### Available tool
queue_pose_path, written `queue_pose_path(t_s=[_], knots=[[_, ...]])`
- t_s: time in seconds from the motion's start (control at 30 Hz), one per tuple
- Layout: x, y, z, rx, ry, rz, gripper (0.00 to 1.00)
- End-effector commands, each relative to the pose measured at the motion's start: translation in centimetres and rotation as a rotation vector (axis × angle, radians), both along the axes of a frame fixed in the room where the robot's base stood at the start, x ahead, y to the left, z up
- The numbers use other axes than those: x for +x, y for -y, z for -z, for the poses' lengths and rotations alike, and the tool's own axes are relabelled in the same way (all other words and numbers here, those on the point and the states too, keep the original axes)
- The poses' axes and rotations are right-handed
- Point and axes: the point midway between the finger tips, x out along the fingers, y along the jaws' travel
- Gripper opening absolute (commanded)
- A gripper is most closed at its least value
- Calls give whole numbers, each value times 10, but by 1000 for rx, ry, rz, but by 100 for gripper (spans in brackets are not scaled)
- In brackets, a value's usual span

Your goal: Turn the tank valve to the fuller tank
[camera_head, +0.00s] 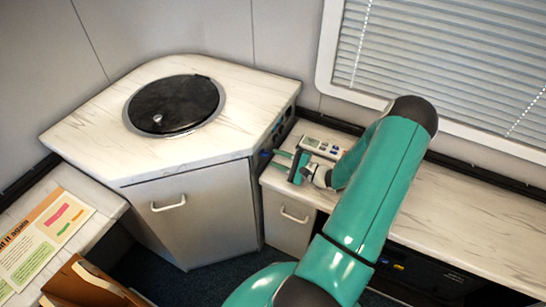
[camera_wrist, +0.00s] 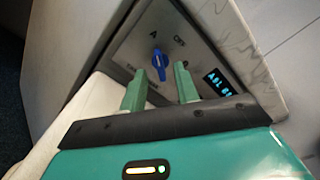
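The tank valve is a blue knob (camera_wrist: 160,64) on a grey metal panel (camera_wrist: 128,45) in the wrist view. The letter A and the word OFF are marked above it; other marks are partly hidden behind the fingers. The knob's long side stands near upright in the picture, but its exact setting is unclear. A small display (camera_wrist: 220,83) with blue characters sits to the right; it starts with A, and the rest is hard to read. My gripper (camera_wrist: 158,84) is open, its green fingers pointing at the panel either side below the knob, apparently not touching it. My gripper (camera_head: 283,160) also faces the cabinet's side in the head view.
The corner cabinet (camera_head: 85,133) has a round black lid (camera_head: 172,103) on top. A handheld device (camera_head: 320,146) lies on the right counter (camera_head: 470,215) behind my gripper. A window with blinds (camera_head: 450,70) is above. A leaflet (camera_head: 45,237) lies at the left.

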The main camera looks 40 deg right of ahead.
Motion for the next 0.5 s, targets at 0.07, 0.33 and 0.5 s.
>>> queue_pose_path(t_s=[0.07, 0.33, 0.5], knots=[[-17, 7, 0, 0, -1, 3, 31], [-73, 26, 0, -2, -1, 2, 31], [-97, 35, 0, 0, -1, 2, 31]])
